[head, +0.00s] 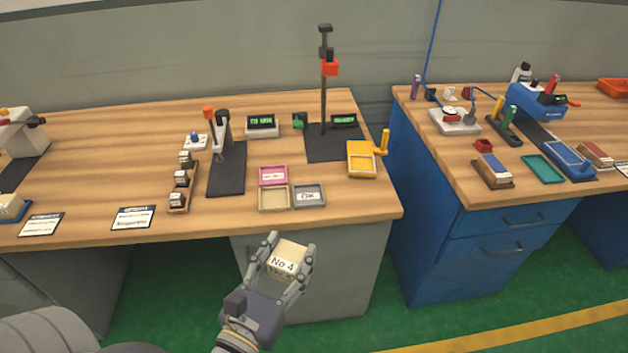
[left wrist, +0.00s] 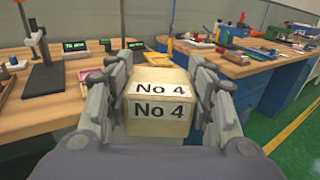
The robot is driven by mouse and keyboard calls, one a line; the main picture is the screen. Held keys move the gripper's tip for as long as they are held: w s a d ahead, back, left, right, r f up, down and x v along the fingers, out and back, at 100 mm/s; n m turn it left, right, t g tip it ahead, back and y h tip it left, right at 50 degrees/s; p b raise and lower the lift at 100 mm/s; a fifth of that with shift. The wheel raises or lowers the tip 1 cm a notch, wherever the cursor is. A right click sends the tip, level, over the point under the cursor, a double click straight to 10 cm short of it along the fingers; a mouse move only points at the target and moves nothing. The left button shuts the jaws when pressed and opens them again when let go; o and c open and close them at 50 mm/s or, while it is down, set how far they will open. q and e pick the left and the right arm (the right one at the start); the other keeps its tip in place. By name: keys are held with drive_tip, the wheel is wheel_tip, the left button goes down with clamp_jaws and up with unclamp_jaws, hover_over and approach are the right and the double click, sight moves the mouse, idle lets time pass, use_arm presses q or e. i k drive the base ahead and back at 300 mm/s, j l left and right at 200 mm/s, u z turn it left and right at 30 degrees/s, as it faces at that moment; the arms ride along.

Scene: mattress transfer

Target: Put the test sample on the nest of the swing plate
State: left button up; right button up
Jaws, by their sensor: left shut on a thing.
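The test sample, a cream block marked "No 4" (head: 288,258), is between the fingers of my left gripper (head: 281,262), which is shut on it. The block (left wrist: 158,100) also shows in the left wrist view, label facing the camera. The gripper holds it in front of the wooden bench's front edge, over the floor. A yellow fixture with an upright handle (head: 361,159) stands at the bench's right end, beyond and to the right of the block. It looks like the swing plate, but its nest is too small to make out. My right gripper is not in view.
Pink, cream and grey trays (head: 308,196) lie near the front edge of the bench (head: 100,190). A tall stand (head: 324,90) rises behind them. A blue workbench (head: 450,240) with tools stands to the right, past a narrow gap.

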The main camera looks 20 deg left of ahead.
sight(362, 165)
drive_tip(key=i+l+u, duration=0.15)
drive_tip(key=u, duration=0.2)
drive_tip(key=i+l+u, duration=0.15)
drive_tip(key=l+u, duration=0.2)
drive_tip(key=i+l+u, duration=0.1)
drive_tip(key=u, duration=0.3)
drive_tip(key=i+l+u, duration=0.15)
drive_tip(key=l, duration=0.6)
drive_tip(key=i+l+u, duration=0.15)
drive_tip(key=l, duration=0.65)
drive_tip(key=l+u, duration=0.15)
drive_tip(key=l, duration=1.15)
drive_tip(key=i+l, duration=0.15)
drive_tip(key=l, duration=0.95)
